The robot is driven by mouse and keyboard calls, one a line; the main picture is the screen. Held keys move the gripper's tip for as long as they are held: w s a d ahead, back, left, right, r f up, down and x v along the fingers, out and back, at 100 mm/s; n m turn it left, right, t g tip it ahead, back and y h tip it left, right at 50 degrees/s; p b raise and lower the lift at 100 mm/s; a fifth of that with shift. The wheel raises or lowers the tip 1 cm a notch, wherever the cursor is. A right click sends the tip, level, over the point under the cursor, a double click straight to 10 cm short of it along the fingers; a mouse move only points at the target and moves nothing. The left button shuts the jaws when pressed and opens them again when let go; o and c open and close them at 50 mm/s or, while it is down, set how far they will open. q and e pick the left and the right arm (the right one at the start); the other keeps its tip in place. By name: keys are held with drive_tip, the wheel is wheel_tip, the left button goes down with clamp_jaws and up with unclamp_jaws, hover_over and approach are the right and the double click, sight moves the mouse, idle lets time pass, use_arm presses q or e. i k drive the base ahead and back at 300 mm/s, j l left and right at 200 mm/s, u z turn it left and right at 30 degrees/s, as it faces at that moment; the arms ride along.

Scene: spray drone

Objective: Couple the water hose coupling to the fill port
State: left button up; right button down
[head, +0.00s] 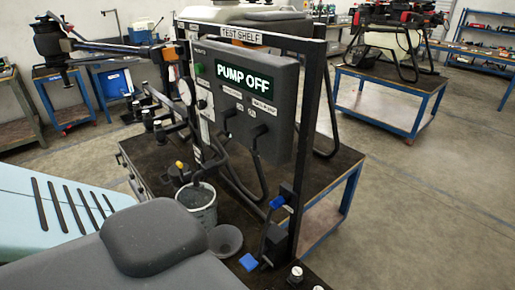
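Neither of my grippers is in view. I cannot tell for sure which part is the water hose coupling or the fill port. A blue fitting (277,201) sits on the lower part of the dark test shelf frame, beside the right post. Dark hoses (256,150) hang from the underside of a dark pump box (243,100), whose screen (243,78) reads "PUMP OFF". A small yellow-topped part (181,166) stands behind a grey bucket (198,208). A small blue piece (249,262) lies near the front of the bench.
A grey funnel or bowl (225,240) stands in front of the bucket. A round gauge (184,92) is left of the pump box. The "TEST SHELF" frame post (310,150) rises at the right. A blue-framed table (388,95) stands back right; open floor (440,200) lies right.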

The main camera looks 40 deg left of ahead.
sight(279, 201)
drive_tip(key=i+l+u, duration=0.1)
drive_tip(key=u, duration=0.3)
drive_tip(key=i+l+u, duration=0.15)
drive_tip(key=u, duration=0.25)
drive_tip(key=i+l+u, duration=0.1)
drive_tip(key=u, duration=0.3)
drive_tip(key=i+l+u, duration=0.1)
drive_tip(key=l+u, duration=0.15)
drive_tip(key=i+l+u, duration=0.1)
drive_tip(key=l+u, duration=0.2)
drive_tip(key=l, duration=0.1)
